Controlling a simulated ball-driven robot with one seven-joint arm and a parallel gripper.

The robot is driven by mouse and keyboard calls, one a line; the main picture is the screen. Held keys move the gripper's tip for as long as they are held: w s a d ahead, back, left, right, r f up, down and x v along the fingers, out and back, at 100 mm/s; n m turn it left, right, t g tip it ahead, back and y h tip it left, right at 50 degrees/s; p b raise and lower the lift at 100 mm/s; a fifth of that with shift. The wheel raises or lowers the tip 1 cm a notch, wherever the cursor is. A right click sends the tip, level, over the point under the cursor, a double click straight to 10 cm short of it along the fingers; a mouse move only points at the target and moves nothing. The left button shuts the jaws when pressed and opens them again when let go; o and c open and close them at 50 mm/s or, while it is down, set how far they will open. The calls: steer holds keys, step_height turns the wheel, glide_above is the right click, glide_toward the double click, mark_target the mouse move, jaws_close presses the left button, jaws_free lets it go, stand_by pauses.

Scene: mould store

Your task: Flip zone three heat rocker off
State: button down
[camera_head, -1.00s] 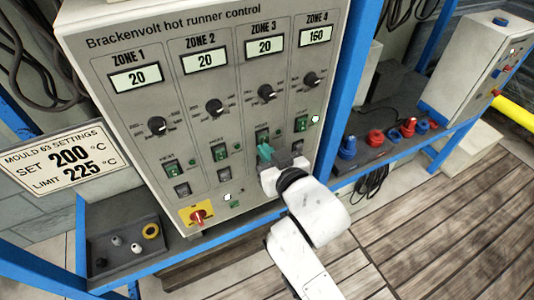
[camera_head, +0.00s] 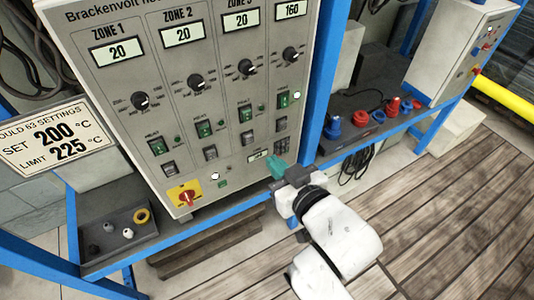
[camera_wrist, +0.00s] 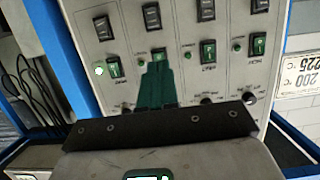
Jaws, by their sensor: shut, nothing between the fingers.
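The zone three heat rocker (camera_head: 245,112) is a green switch on the grey control panel, below the ZONE 3 display (camera_head: 241,20) and knob (camera_head: 246,67). Which way it is tilted is too small to tell. In the wrist view, which shows the panel upside down, this rocker (camera_wrist: 157,54) is partly hidden behind my fingertips. My gripper (camera_head: 277,167) has teal fingers, shut and empty. In the head view it is below and right of the rocker, apart from it. In the wrist view my gripper (camera_wrist: 157,70) points at the zone three column.
The zone four rocker (camera_head: 283,99) has a bright lamp (camera_head: 297,95) beside it. The zone two (camera_head: 204,128) and zone one rockers (camera_head: 158,146) lie left. A red-and-yellow main switch (camera_head: 186,196) is lower left. A blue post (camera_head: 322,75) stands just right of the panel.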

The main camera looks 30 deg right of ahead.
steer(key=shift+s, duration=0.9)
steer(key=s+d+f+g+h, duration=0.1)
steer(key=s+d+f+g, duration=0.2)
steer(key=f, duration=0.3)
steer(key=s+d+f+g, duration=0.2)
steer(key=s+f+g, duration=0.1)
steer(key=f, duration=0.3)
steer(key=s+d+f+g, duration=0.3)
steer(key=s+f+g, duration=0.4)
steer(key=s, duration=0.7)
steer(key=shift+f+g+y, duration=0.4)
steer(key=shift+f, duration=0.5)
